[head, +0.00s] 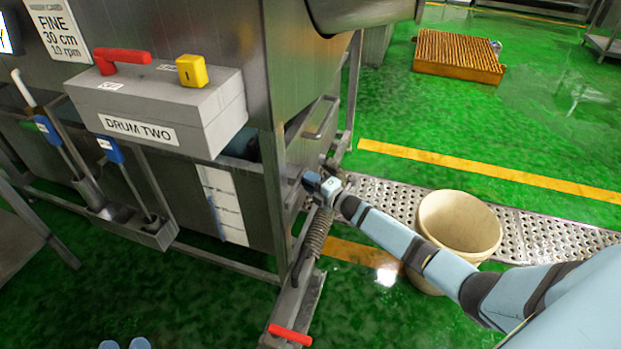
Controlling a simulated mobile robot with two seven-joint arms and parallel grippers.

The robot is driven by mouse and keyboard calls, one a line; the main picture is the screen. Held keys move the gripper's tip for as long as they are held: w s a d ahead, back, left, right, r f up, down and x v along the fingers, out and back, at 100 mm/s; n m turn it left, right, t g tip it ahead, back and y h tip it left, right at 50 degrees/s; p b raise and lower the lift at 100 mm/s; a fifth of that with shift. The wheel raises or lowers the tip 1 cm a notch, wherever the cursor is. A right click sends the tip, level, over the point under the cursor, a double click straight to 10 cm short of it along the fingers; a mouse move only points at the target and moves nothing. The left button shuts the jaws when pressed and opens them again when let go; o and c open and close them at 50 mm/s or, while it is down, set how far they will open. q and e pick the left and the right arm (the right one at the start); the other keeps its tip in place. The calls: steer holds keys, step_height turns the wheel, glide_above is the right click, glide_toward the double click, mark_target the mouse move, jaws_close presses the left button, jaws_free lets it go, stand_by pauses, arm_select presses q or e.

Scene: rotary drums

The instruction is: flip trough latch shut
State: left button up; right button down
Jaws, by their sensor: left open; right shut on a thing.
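My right gripper (318,184) is at the right end of the steel drum frame, beside the front post. It is shut on a small part there, which looks like the trough latch; the jaws and wrist hide most of it, so I cannot tell its angle. The steel trough (312,140) with a bar handle sits just above and behind the gripper.
A grey DRUM TWO box (165,105) with a red lever (122,57) and yellow knob (191,70) overhangs on the left. A beige bucket (458,222) stands behind my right forearm. A spring (315,235) and red-ended pedal (290,334) are below the gripper.

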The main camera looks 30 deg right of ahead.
arm_select(q)
steer(key=shift+f, duration=0.1)
arm_select(e)
steer(key=shift+f, duration=0.15)
steer(key=c, duration=1)
jaws_free()
arm_select(q)
steer(key=shift+a, duration=0.1)
arm_select(e)
steer(key=shift+o, duration=0.2)
steer(key=shift+s, duration=0.2)
arm_select(q)
step_height(320, 180, down, 6)
steer(key=s+a+g+y+p, duration=0.1)
steer(key=a+g+y+p, duration=0.1)
steer(key=g+p, duration=0.1)
steer(key=shift+s+a+r, duration=0.2)
steer(key=shift+s+a, duration=0.1)
arm_select(e)
steer(key=v, duration=1.3)
steer(key=shift+s+d, duration=0.15)
steer(key=shift+s, duration=0.05)
